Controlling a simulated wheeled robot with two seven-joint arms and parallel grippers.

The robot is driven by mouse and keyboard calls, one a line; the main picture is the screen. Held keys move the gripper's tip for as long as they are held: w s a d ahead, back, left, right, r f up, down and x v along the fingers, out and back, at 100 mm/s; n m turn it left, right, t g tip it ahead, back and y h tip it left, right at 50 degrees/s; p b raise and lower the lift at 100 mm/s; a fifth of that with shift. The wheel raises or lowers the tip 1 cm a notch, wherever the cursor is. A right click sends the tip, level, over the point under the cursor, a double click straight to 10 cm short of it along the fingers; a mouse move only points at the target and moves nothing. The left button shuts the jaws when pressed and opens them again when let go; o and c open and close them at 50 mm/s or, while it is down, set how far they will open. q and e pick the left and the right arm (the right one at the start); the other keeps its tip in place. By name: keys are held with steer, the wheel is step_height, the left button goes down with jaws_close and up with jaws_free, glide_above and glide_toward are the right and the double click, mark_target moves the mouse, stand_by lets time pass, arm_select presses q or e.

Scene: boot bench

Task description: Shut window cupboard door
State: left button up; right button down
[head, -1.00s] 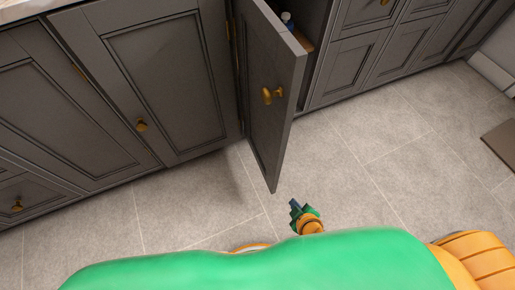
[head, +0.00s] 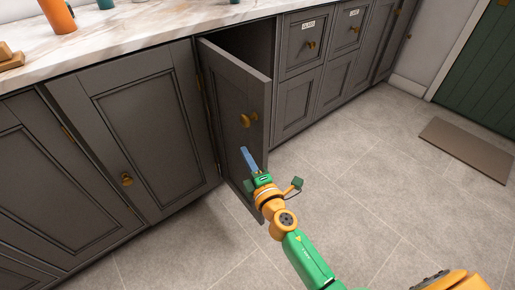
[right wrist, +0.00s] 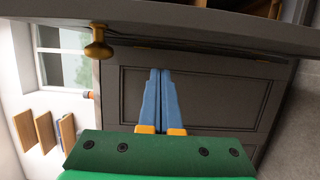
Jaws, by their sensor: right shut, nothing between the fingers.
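The grey cupboard door (head: 235,100) stands open in the head view, swung out from its hinges on the left. Its brass knob (head: 246,120) is near the free edge. My right gripper (head: 248,160) is shut and empty, with its blue fingers just below the knob and close in front of the door; I cannot tell whether they touch. In the right wrist view the shut fingers (right wrist: 160,75) point toward a grey panelled front (right wrist: 215,100), and a brass knob (right wrist: 98,45) shows at upper left. My left gripper is not in view.
The marble worktop (head: 140,30) runs above the cupboards, with an orange cup (head: 57,15) on it. A closed cupboard door (head: 145,130) is left of the open one. Drawers (head: 300,45) are to the right. The tiled floor is clear up to a brown mat (head: 466,148).

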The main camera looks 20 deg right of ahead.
mark_target(258, 149)
steer(key=shift+w+d, duration=0.25)
steer(key=shift+d, duration=0.4)
steer(key=shift+w+d, duration=0.3)
steer(key=shift+d, duration=0.3)
steer(key=shift+w+d, duration=0.25)
steer(key=shift+d, duration=0.4)
